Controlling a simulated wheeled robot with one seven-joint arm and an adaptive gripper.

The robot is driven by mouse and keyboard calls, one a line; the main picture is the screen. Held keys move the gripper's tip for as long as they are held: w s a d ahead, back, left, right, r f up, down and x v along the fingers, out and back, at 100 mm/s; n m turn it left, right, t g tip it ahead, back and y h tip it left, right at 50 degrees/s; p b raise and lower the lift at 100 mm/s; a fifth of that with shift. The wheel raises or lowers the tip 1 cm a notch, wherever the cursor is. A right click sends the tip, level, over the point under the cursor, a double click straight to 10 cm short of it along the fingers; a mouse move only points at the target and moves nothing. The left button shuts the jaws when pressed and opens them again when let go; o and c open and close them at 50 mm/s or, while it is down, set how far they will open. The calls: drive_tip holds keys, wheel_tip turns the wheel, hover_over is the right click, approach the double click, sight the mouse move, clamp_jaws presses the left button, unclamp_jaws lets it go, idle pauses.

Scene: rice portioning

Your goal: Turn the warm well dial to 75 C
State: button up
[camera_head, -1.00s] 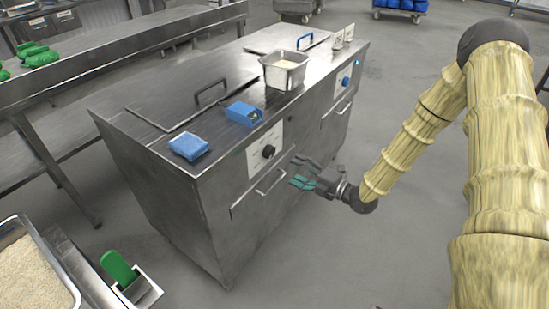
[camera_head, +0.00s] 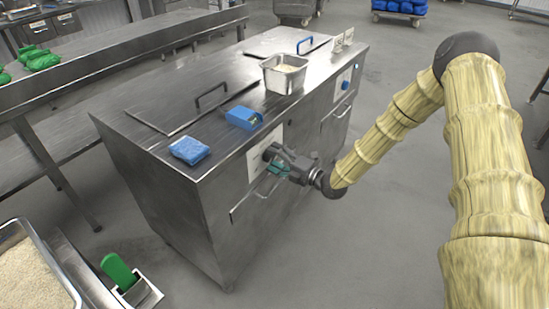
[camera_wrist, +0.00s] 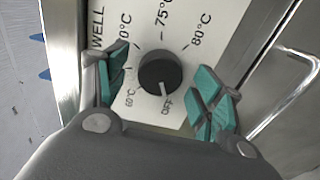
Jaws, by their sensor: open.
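The warm well dial is a round black knob (camera_wrist: 160,73) on a white panel (camera_wrist: 190,18) in the wrist view. The panel reads OFF, 60, 75 and 80 °C, and the knob's pale mark points down at OFF. My gripper (camera_wrist: 160,92) is open, with teal finger pads on either side of the knob and no clear contact. In the head view, my gripper (camera_head: 272,160) is at the near panel (camera_head: 258,159) of the steel cabinet (camera_head: 185,210) and covers most of the dial.
A drawer handle (camera_wrist: 285,85) lies right of the panel. On the cabinet top are a blue packet (camera_head: 189,151), a blue box (camera_head: 243,118) and a metal pan of rice (camera_head: 267,77). A second panel with a blue knob (camera_head: 345,85) is farther along the front.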

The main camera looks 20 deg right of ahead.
drive_tip(key=shift+w+a, duration=0.15)
drive_tip(key=shift+w, duration=0.05)
drive_tip(key=c, duration=1.1)
drive_tip(key=shift+o, duration=0.2)
drive_tip(key=shift+m, duration=0.3)
